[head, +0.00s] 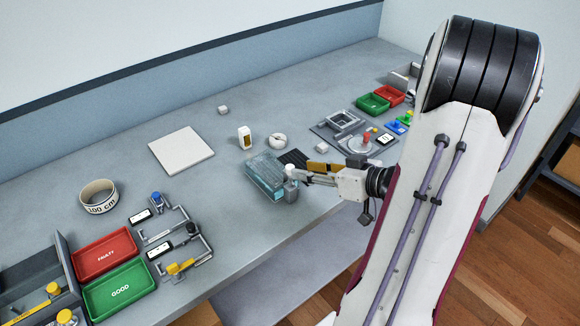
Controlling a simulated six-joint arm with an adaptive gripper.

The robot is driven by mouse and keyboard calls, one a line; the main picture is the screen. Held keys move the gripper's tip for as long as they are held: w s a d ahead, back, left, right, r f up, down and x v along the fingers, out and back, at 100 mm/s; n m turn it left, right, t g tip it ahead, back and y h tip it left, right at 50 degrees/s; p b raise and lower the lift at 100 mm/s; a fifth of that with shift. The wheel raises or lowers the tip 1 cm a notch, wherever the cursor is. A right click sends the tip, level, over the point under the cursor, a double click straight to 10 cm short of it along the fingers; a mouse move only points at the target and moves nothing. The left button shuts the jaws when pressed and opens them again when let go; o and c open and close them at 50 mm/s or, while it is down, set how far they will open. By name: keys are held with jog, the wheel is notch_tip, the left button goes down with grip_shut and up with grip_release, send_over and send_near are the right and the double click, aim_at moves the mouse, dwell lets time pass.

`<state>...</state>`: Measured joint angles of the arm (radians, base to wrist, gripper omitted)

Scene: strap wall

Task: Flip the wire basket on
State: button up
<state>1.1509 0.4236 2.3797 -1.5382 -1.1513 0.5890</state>
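I cannot clearly make out a wire basket. A teal, see-through box-shaped container (264,176) sits near the table's front edge; I cannot tell whether its walls are wire. My gripper (296,178) reaches in from the right, low over the table, with its fingertips beside the container's right end. I cannot tell if they touch it. A small grey block with a white top (291,191) overlaps the fingertips and hides them in part. Whether the fingers are open or shut does not show.
A dark ribbed pad (294,158) lies just behind the fingers. Red (105,254) and green (119,290) trays are at front left. The back of the table is mostly clear.

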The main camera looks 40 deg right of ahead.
aim_at(290, 166)
jog(key=shift+x, duration=3.2)
grip_shut()
